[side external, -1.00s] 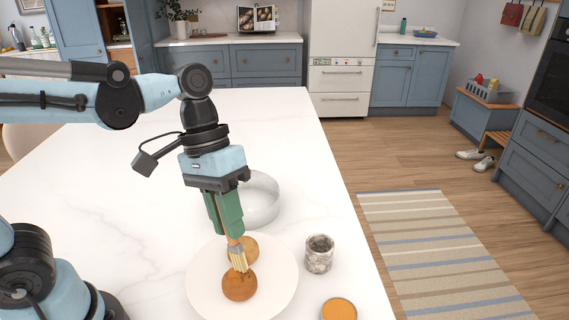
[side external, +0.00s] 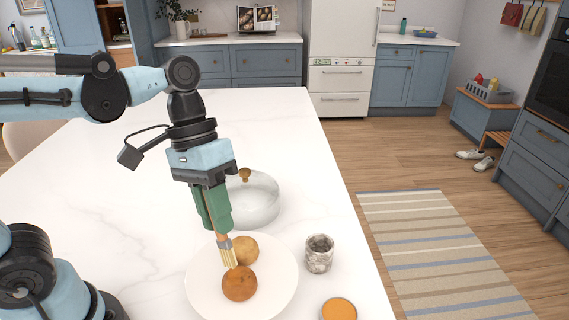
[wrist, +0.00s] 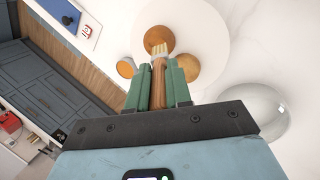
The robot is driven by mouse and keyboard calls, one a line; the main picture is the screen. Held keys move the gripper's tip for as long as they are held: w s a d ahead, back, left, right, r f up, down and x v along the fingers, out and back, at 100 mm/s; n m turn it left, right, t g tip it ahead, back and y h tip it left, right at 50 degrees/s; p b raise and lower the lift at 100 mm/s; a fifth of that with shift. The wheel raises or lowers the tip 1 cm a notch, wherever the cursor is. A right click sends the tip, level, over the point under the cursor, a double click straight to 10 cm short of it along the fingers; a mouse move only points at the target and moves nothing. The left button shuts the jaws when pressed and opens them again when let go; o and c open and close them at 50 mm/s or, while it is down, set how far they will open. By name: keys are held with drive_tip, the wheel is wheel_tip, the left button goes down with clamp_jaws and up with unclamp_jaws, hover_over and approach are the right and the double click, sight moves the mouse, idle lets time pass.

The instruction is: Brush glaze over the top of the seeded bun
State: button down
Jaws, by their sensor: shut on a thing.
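My gripper (side external: 217,229) is shut on the wooden handle of a pastry brush (side external: 227,254), which points down, slightly tilted. Its pale bristles meet the upper left of a darker brown bun (side external: 239,285) in the side view; exact contact is hard to tell. A lighter bun (side external: 245,250) sits behind it on the white plate (side external: 279,291). Seeds are too small to make out on either bun. In the wrist view the bristles (wrist: 159,49) overlap the darker bun (wrist: 158,35), with the lighter bun (wrist: 188,67) to the right. An orange-filled dish (side external: 339,310), apparently glaze, stands front right.
A stone-like cup (side external: 319,254) stands right of the plate, near the table edge. A clear glass dome (side external: 257,203) with a gold knob stands behind the plate, close to my gripper. The white tabletop (side external: 90,200) is clear to the left.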

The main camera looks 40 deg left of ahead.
drive_tip(key=shift+r, duration=2.5)
drive_tip(key=shift+r, duration=1.5)
drive_tip(key=shift+f, duration=0.1)
drive_tip(key=shift+s+a+x, duration=0.1)
drive_tip(key=shift+a+x, duration=0.1)
drive_tip(key=shift+x, duration=1)
drive_tip(key=shift+s+a+x, duration=0.15)
drive_tip(key=shift+a+x, duration=0.05)
drive_tip(key=shift+x, duration=1.05)
drive_tip(key=shift+s+a+x, duration=0.1)
drive_tip(key=shift+a+x, duration=0.1)
drive_tip(key=shift+x, duration=1)
drive_tip(key=shift+f, duration=0.15)
drive_tip(key=shift+f, duration=0.85)
drive_tip(key=shift+w+d, duration=0.1)
